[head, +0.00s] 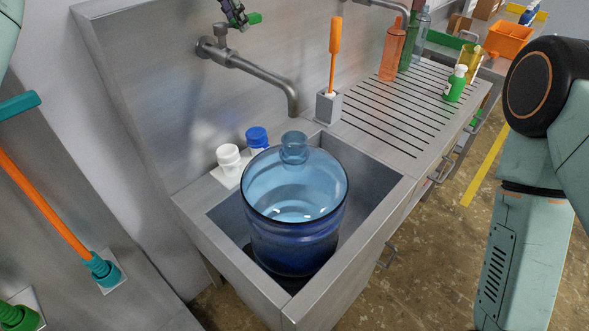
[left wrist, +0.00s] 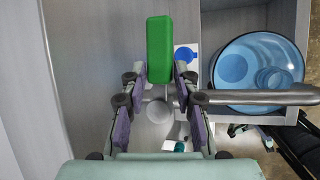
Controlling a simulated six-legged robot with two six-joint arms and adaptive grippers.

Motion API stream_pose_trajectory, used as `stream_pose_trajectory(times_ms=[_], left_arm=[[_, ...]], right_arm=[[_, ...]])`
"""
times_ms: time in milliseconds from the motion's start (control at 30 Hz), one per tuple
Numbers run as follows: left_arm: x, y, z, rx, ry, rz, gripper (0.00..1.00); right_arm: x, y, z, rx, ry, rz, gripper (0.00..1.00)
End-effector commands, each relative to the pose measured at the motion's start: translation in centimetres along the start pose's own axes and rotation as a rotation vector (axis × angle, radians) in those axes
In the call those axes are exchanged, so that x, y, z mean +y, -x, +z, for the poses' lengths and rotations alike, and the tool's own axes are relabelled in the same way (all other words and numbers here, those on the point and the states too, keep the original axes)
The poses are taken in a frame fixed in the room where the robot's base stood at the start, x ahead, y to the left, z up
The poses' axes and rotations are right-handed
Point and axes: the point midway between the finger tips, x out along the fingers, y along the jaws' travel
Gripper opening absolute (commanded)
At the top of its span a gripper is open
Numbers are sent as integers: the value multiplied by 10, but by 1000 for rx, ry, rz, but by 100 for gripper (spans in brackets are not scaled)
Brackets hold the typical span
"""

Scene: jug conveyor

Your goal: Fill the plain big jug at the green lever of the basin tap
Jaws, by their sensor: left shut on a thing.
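The plain big jug (head: 292,244), clear blue, stands upright in the steel basin (head: 362,219). Its neck (head: 293,148) is just below the tap spout (head: 293,104) in the head view. The jug also shows in the left wrist view (left wrist: 258,68) under the spout pipe. Its lower part looks darker blue; I cannot tell the water level, and no stream is visible. The green lever (left wrist: 160,50) lies between the fingers of my left gripper (left wrist: 162,82), which is shut on it. In the head view this gripper (head: 236,14) is at the top edge. My right gripper is not in view.
An orange-handled brush (head: 334,55) stands in a holder behind the jug. Bottles (head: 393,50) and a green dispenser (head: 455,84) stand on the drainboard (head: 400,110).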

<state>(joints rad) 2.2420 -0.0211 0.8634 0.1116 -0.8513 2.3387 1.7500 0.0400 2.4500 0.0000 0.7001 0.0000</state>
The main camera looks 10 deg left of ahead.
Motion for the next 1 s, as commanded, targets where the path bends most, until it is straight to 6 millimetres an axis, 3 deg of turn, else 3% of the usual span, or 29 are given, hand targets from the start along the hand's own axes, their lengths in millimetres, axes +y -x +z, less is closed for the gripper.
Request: stream_pose_trajectory(times_ms=[300,333,633,1000], left_arm=[[5,-2,0,37,111,54,0],[5,-2,0,36,110,54,32],[5,-1,0,36,109,52,57],[5,4,1,35,108,53,57]], right_arm=[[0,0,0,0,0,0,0],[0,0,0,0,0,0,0],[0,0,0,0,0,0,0],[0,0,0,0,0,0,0]])
